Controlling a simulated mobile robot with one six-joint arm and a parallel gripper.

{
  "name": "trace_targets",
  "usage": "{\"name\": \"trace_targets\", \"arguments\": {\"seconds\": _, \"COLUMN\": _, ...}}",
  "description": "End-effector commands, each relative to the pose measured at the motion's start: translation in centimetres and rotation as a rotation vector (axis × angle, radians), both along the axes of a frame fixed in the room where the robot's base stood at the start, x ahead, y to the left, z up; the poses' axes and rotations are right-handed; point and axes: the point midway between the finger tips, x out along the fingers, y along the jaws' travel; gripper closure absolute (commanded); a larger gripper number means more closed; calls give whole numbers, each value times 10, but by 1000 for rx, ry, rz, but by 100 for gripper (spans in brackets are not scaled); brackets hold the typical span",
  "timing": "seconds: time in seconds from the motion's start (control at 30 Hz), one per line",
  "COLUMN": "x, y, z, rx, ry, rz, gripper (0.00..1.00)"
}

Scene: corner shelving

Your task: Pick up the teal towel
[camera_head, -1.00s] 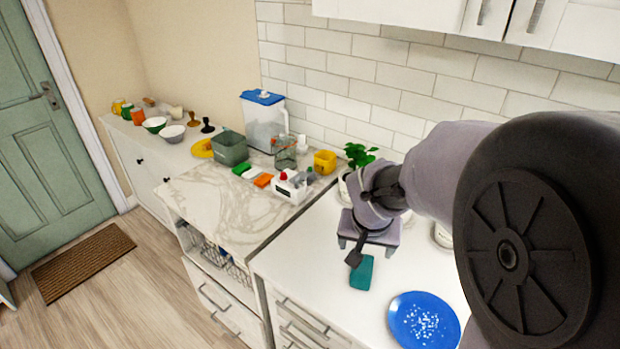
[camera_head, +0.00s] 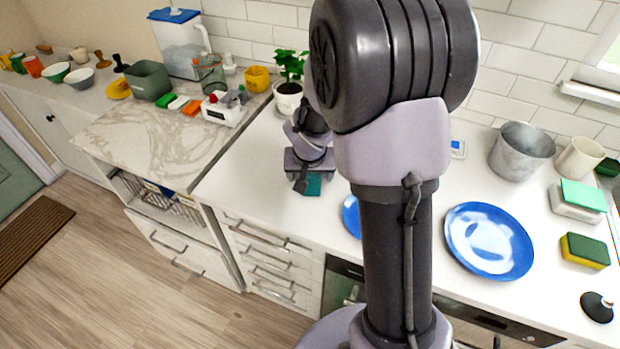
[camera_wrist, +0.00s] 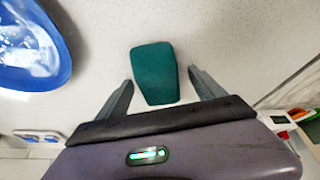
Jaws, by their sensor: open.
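The teal towel (camera_head: 313,185) lies on the white counter (camera_head: 262,190), partly covered by my gripper (camera_head: 302,184) in the head view. In the wrist view the towel (camera_wrist: 155,72) is a small folded rounded block. My open gripper (camera_wrist: 160,82) has one finger on each side of it, with gaps between fingers and towel. Nothing is held. I cannot tell the exact height of the fingertips above the counter.
A blue plate (camera_head: 488,240) is on the counter at right; another blue plate (camera_head: 351,216) is partly behind my arm and shows in the wrist view (camera_wrist: 62,40). A potted plant (camera_head: 289,95) stands behind my gripper. A white caddy (camera_head: 224,110) sits to the left.

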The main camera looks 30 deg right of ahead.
Motion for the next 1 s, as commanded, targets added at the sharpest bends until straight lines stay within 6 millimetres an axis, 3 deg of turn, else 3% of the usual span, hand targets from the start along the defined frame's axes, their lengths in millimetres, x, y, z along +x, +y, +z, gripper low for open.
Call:
{"name": "trace_targets", "arguments": {"seconds": 0.03, "x": 0, "y": 0, "z": 1, "rx": 0, "ry": 0, "rz": 0, "gripper": 26}}
{"name": "trace_targets", "arguments": {"seconds": 0.3, "x": 0, "y": 0, "z": 1, "rx": 0, "ry": 1, "rz": 0, "gripper": 79}}
{"name": "trace_targets", "arguments": {"seconds": 0.4, "x": 0, "y": 0, "z": 1, "rx": 0, "ry": 1, "rz": 0, "gripper": 93}}
{"name": "trace_targets", "arguments": {"seconds": 0.67, "x": 0, "y": 0, "z": 7, "rx": 0, "ry": 0, "rz": 0, "gripper": 93}}
{"name": "trace_targets", "arguments": {"seconds": 0.9, "x": 0, "y": 0, "z": 41, "rx": 0, "ry": -1, "rz": -1, "gripper": 93}}
{"name": "trace_targets", "arguments": {"seconds": 1.0, "x": -18, "y": 5, "z": 38, "rx": -1, "ry": 2, "rz": 1, "gripper": 93}}
